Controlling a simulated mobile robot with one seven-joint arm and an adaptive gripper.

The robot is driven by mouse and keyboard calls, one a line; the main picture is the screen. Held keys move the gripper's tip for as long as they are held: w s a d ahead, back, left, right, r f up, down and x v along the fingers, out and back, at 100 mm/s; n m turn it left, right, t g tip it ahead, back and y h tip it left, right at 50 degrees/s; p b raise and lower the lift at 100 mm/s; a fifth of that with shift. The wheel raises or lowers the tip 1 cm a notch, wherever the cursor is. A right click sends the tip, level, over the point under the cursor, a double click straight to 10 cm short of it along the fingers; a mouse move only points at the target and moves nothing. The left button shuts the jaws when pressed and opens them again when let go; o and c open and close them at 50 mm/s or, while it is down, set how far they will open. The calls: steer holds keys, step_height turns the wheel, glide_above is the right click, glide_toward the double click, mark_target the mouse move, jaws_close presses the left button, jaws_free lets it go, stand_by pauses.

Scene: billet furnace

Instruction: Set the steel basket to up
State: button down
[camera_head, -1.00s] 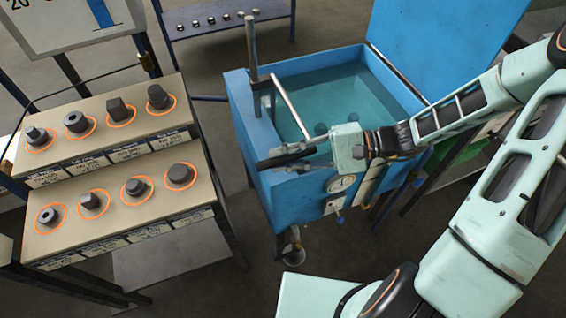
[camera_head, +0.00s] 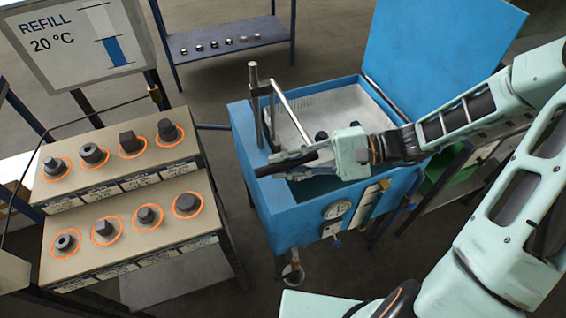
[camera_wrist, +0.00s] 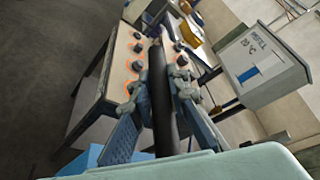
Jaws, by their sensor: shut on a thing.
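The steel basket (camera_head: 325,108) shows as a pale, perforated tray near the top of the blue tank (camera_head: 285,205), with dark parts (camera_head: 321,135) on it. A steel rod (camera_head: 292,117) runs along the tank's left side by upright posts (camera_head: 254,100). My gripper (camera_head: 290,163) is shut on the black handle (camera_head: 264,171), above the tank's front left rim. In the wrist view the handle (camera_wrist: 160,100) runs between both fingers.
A two-step stand (camera_head: 130,205) with several dark parts in orange rings stands left. A sign (camera_head: 75,45) reads "REFILL 20 °C". The tank's blue lid (camera_head: 440,60) stands open behind. A low rack (camera_head: 230,40) with small parts is at the back.

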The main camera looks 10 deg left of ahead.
steer(key=shift+w+a+r, duration=0.1)
steer(key=shift+r, duration=0.25)
steer(key=c, duration=1.9)
jaws_free()
steer(key=shift+c, duration=0.2)
steer(key=shift+o, duration=0.5)
steer(key=shift+f, duration=0.1)
steer(key=v, duration=1.2)
